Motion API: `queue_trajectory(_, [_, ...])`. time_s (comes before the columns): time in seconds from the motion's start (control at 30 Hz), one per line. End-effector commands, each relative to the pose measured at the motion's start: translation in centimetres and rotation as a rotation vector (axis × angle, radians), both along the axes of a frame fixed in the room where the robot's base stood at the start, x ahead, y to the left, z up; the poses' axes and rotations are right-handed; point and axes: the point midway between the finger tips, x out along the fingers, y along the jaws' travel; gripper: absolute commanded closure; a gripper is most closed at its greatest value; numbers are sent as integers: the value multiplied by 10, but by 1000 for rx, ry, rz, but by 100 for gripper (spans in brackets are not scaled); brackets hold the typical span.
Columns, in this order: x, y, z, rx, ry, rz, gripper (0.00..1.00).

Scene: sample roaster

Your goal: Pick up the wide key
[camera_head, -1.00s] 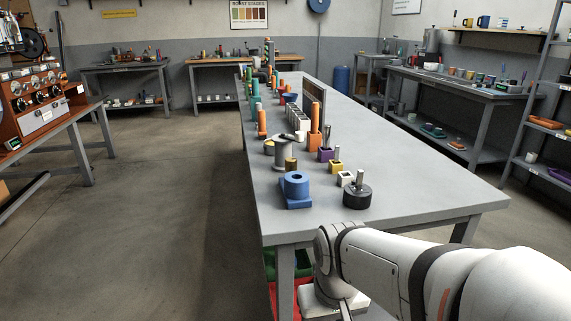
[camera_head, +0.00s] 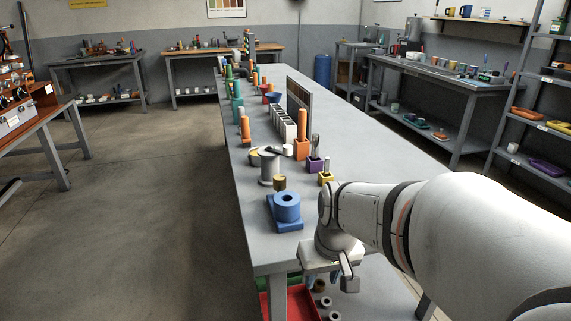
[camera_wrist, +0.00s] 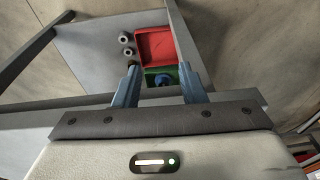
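I cannot tell for certain which thing is the wide key. In the head view, upright metal pieces stand in a purple holder (camera_head: 314,165) and a yellow holder (camera_head: 325,178) at the right side of the long grey table; either may be a key. My gripper (camera_head: 345,282) hangs beyond the table's near end, nearer to me than the holders and pointing down. In the wrist view its two blue-grey fingers (camera_wrist: 160,88) are spread apart with nothing held between them. My arm hides part of the tabletop's near right corner.
A blue ring-shaped block (camera_head: 287,208), a grey spool (camera_head: 269,167) and an orange holder (camera_head: 301,149) stand on the table (camera_head: 245,222). Below lie a red tray (camera_wrist: 155,46), a green tray (camera_wrist: 153,72) and grey rings (camera_wrist: 124,39). Open floor lies left.

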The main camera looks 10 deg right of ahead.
Motion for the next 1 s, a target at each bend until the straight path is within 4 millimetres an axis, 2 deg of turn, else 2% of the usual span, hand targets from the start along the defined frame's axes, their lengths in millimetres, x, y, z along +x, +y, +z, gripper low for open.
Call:
queue_trajectory(0.03, [16,-13,39,6,-22,-6,63])
queue_trajectory(0.1, [37,-29,67,9,-59,0,63])
queue_trajectory(0.3, [84,-81,127,-4,-154,8,63])
queue_trajectory(0.43, [100,-105,147,-19,-194,12,63])
queue_trajectory(0.5, [105,-113,152,-25,-207,14,63])
queue_trajectory(0.6, [110,-118,150,-28,-214,17,63])
queue_trajectory(1.0, [129,-118,101,-28,-213,19,63])
